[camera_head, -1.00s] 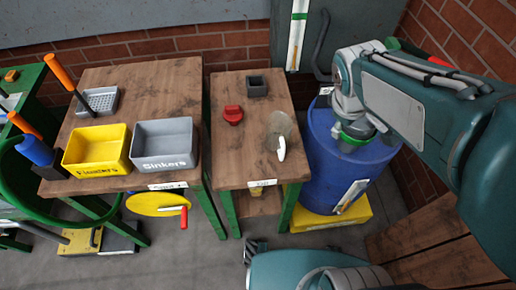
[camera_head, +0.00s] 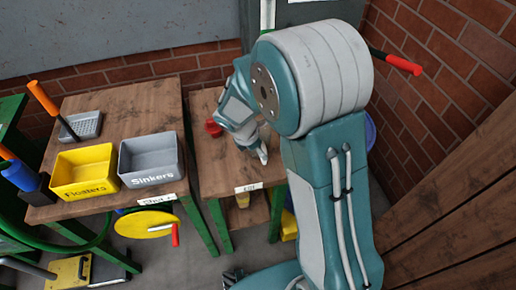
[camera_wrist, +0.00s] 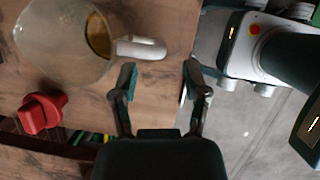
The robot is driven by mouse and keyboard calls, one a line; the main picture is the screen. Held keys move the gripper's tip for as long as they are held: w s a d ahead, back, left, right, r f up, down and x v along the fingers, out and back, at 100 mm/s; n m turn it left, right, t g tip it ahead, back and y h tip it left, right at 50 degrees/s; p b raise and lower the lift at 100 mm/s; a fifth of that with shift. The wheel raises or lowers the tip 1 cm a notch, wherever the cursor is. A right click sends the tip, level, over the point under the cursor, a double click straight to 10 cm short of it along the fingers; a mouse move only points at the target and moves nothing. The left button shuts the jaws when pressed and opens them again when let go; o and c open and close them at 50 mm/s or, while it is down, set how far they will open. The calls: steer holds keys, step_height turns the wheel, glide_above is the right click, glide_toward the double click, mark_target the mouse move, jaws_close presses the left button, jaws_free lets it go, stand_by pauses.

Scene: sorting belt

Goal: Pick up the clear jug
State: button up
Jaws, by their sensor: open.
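The clear jug (camera_wrist: 62,40) stands on the wooden table, at the upper left of the wrist view. Its pale handle (camera_wrist: 142,48) points right, toward the space ahead of my fingers. My gripper (camera_wrist: 160,80) is open and empty, with its fingertips just short of the handle and apart from it. In the head view only the pale handle (camera_head: 263,154) shows clearly; my arm hides most of the jug and my fingers.
A red object (camera_wrist: 41,112) lies near the jug, also visible in the head view (camera_head: 213,127). A yellow Floaters bin (camera_head: 88,173) and grey Sinkers bin (camera_head: 150,160) stand on the left table. A brick wall (camera_head: 440,110) is at right.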

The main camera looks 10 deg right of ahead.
mark_target(264, 163)
steer(key=x, duration=0.5)
steer(key=shift+a+f, duration=0.2)
steer(key=shift+f, duration=0.35)
steer(key=shift+d+f, duration=0.15)
steer(key=shift+d, duration=0.15)
steer(key=c, duration=0.8)
steer(key=shift+a, duration=0.1)
jaws_close()
